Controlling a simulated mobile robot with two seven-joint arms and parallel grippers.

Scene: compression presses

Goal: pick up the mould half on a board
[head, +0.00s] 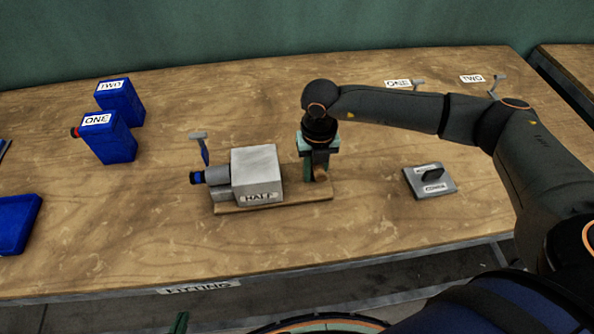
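The mould half (257,172) is a pale grey block labelled HALF. It sits on the left part of a flat wooden board (228,209) that lies on the table. A grey cylinder with a dark and blue end sticks out of its left side.
Blue containers ONE (108,140) and TWO (121,104) stand at the left, near a blue tray (14,224). A grey plate with a dark handle (430,182) lies to the right. The front table (390,225) is clear.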

